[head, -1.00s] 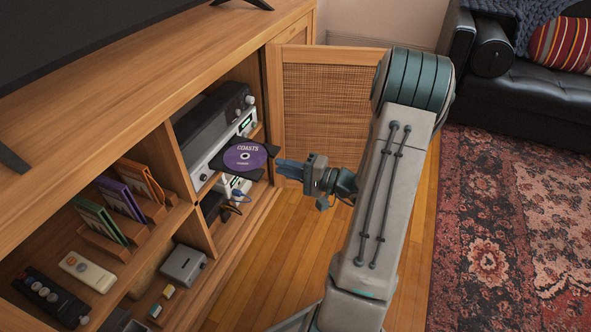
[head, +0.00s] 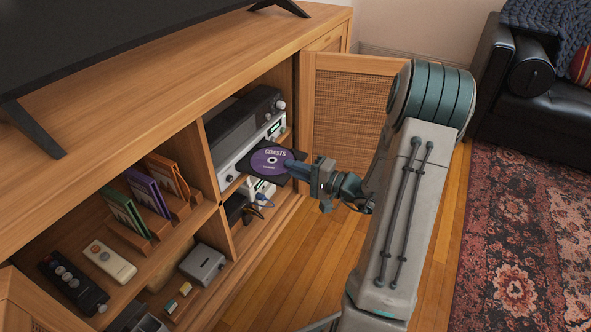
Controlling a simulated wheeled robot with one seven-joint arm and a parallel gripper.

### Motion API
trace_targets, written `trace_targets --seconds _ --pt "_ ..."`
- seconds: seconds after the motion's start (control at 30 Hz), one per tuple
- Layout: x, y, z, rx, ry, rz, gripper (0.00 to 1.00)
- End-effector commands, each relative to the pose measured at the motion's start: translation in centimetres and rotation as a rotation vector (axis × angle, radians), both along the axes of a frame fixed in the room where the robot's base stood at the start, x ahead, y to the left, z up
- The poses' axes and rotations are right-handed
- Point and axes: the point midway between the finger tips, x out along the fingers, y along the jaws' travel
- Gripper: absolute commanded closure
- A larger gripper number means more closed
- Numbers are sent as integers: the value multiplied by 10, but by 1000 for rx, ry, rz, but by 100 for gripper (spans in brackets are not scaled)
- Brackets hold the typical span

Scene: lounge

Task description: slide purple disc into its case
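The purple disc (head: 258,163), lettered "COASTS", lies flat on a dark tray (head: 268,178) that sticks out of the media player in the cabinet. My gripper (head: 291,167) reaches in from the right, its blue fingertips overlapping the disc's right part. Whether the fingers are open or closed on the disc's edge cannot be told. A purple case (head: 148,193) stands tilted in a wooden rack on the left shelf, between a green case (head: 124,213) and an orange case (head: 167,176).
The cabinet door (head: 347,110) stands open behind my gripper. Two remotes (head: 110,262) (head: 72,285) lie on the shelf before the cases. A grey box (head: 203,263) sits lower down. Wooden floor right of the cabinet is clear.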

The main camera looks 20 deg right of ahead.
Motion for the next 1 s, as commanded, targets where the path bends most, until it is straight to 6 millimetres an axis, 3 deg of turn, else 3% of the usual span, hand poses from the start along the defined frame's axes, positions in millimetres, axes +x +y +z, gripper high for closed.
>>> trace_targets --seconds 1.0 --pt "0 0 21 -1 -1 1 100"
